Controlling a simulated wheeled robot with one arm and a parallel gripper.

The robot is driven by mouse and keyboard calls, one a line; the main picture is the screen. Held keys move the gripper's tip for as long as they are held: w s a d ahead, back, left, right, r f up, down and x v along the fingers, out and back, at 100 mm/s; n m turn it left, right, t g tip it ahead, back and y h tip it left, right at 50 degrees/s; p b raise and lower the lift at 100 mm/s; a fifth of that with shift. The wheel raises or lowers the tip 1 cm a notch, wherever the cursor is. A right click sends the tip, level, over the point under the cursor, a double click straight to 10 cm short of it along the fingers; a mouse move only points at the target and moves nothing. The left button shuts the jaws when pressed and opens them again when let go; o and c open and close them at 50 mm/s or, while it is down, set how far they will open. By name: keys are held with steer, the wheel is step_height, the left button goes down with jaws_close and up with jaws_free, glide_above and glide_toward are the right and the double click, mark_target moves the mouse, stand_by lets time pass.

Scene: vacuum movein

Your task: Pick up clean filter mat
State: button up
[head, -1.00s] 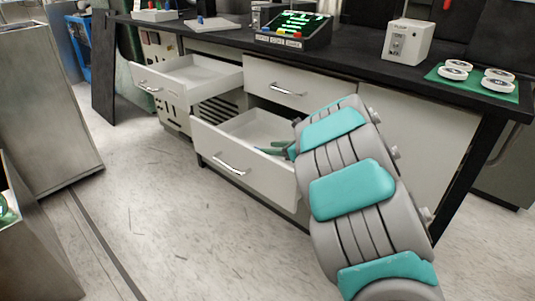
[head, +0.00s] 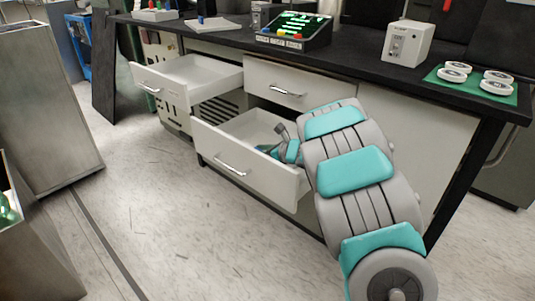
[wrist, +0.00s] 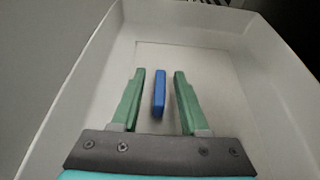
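A small narrow blue piece (wrist: 160,94), which may be the clean filter mat, lies in the open lower drawer. In the wrist view it sits between the two green fingers of my gripper (wrist: 160,92), with a gap on each side. The gripper is open and points down into the drawer. I cannot tell how far its tips are above the drawer bottom. In the head view my gripper (head: 267,150) is inside the lower drawer (head: 240,166), partly hidden by the arm.
White drawer walls (wrist: 75,70) surround my gripper. An upper-left drawer (head: 190,80) is also open. The dark bench top (head: 350,60) carries a control panel (head: 293,32), a white box (head: 406,43) and a green mat (head: 500,91) with several white discs. The floor (head: 170,230) in front is clear.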

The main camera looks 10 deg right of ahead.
jaws_close()
steer(key=shift+r, duration=0.1)
stand_by(0.6)
